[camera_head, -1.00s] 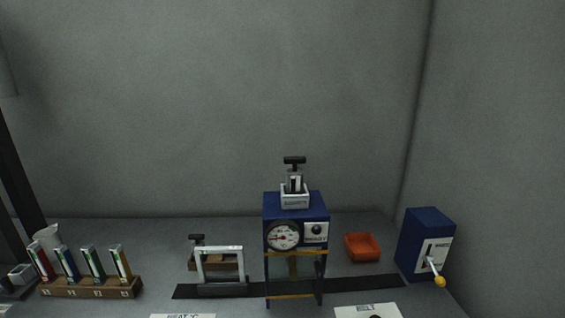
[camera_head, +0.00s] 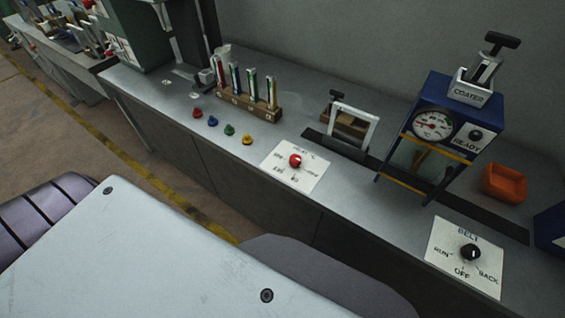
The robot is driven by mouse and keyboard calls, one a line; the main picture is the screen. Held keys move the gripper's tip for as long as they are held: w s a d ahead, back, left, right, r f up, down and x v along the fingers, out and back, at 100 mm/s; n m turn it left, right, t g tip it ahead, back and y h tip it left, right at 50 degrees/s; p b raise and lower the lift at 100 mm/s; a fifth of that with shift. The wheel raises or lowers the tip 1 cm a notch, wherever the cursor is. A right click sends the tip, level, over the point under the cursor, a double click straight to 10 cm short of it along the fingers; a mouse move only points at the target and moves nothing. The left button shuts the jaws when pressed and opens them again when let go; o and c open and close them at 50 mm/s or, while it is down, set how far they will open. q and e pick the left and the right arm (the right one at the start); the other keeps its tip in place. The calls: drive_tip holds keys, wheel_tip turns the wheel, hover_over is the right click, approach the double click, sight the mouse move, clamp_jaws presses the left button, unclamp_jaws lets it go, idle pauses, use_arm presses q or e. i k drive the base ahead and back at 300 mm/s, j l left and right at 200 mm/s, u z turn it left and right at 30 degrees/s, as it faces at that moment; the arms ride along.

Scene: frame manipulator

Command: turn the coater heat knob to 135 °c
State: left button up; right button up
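The heat knob (camera_head: 295,160) is a red knob on a white label plate (camera_head: 311,183) on the bench front, in the middle of the head view. The plate carries several small marks, too small to read surely, and I cannot tell where the knob points. The blue coater (camera_head: 425,100) stands on the bench to the right, with a round dial gauge (camera_head: 433,123) and a READY panel (camera_head: 468,139). The gauge reading is too small to tell. Neither of my grippers shows in the head view.
A BELT plate with a black knob (camera_head: 470,252) lies at the right. A white frame (camera_head: 353,124) stands over the dark belt. A brown rack (camera_head: 250,105) holds coloured slides, with several coloured buttons before it. An orange tray (camera_head: 505,183) is at far right.

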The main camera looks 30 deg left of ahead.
sight(295, 160)
drive_tip(key=u, duration=0.75)
